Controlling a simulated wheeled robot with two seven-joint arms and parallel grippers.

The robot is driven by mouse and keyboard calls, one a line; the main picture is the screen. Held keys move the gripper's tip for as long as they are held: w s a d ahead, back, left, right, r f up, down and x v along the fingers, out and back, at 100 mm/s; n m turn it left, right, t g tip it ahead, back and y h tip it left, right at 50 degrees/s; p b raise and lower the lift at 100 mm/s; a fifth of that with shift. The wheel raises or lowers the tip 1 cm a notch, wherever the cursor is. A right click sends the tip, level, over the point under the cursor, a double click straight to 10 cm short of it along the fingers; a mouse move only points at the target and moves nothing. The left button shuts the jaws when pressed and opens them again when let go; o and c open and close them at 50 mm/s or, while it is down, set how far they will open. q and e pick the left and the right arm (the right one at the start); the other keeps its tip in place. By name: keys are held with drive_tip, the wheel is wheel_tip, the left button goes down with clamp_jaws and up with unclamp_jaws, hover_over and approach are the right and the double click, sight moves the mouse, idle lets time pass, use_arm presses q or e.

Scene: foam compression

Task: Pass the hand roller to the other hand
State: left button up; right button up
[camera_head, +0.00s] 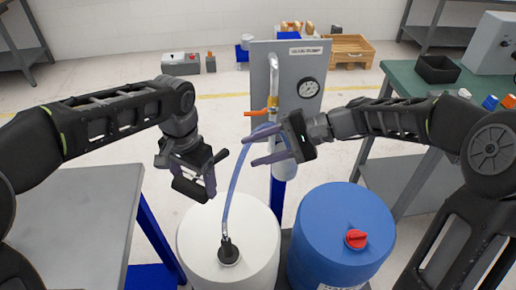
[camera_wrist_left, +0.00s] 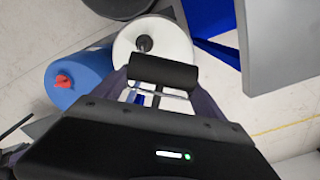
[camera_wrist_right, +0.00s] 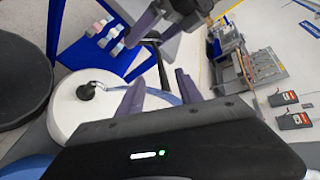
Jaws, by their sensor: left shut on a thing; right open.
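The hand roller has a black cylinder (camera_head: 188,190), which also shows in the left wrist view (camera_wrist_left: 163,73) with a thin metal frame beside it. My left gripper (camera_head: 207,180) is shut on the hand roller and holds it in the air above and left of the white drum. My right gripper (camera_head: 253,148) is open and empty, to the right of the roller, with its fingers pointing left towards it. In the right wrist view, a dark bar (camera_wrist_right: 156,45) of the roller shows beyond my right fingers (camera_wrist_right: 160,90), apart from them. The exact grasp point is partly hidden.
A white drum (camera_head: 255,245) with a blue hose (camera_head: 234,185) and a blue drum (camera_head: 340,235) with a red cap stand below. The hose runs up to a gauge panel (camera_head: 305,105) close to my right fingers. A grey table (camera_head: 70,215) is left, a green-topped bench (camera_head: 405,80) right.

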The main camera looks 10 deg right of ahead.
drive_tip(key=shift+f, duration=0.1)
drive_tip(key=x, duration=1.2)
drive_tip(key=shift+c, duration=0.2)
clamp_jaws()
idle(0.4)
use_arm(q)
drive_tip(key=o, duration=1.5)
drive_tip(key=shift+r, duration=0.1)
wheel_tip(320, 180, up, 7)
drive_tip(key=shift+r, duration=0.15)
